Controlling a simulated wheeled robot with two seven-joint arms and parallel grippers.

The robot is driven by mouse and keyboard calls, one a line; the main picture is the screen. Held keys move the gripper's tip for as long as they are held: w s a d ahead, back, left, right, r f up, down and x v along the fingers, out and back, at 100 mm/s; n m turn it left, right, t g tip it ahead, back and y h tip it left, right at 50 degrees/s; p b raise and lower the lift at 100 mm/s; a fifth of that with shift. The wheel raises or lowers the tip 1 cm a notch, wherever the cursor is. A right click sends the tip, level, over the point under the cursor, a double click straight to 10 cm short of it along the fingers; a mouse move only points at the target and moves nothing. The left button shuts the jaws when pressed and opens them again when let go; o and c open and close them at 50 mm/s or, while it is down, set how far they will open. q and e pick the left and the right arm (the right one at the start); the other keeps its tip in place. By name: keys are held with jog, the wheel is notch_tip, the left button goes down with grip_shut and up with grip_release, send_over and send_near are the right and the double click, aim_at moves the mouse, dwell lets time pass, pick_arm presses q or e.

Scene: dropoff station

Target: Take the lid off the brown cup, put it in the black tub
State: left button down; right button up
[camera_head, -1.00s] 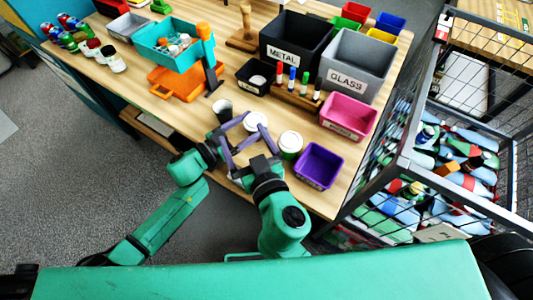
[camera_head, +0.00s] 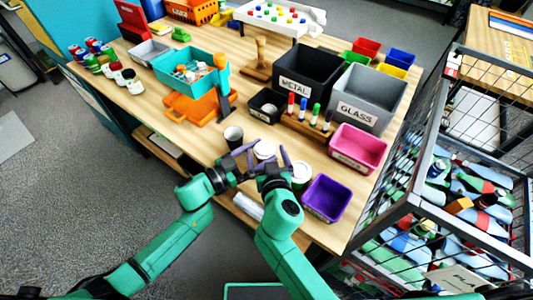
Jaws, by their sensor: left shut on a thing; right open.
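A cup with a round white lid (camera_head: 264,149) stands near the front of the table between my grippers. Its body is mostly hidden by the fingers, so I cannot make out its brown colour. My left gripper (camera_head: 254,157) is shut on this cup from the left, below the lid. My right gripper (camera_head: 268,158) is open, its purple fingers spread on either side of the lid; I cannot tell whether they touch it. The lid appears seated on the cup.
A dark open cup (camera_head: 233,136) stands close at the left, another white-lidded cup (camera_head: 301,172) close at the right. A purple bin (camera_head: 325,199) and pink bin (camera_head: 357,150) lie to the right. A marker rack (camera_head: 308,126) stands beside the tub.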

jog(key=c, duration=1.4)
jog(key=shift+r, duration=0.15)
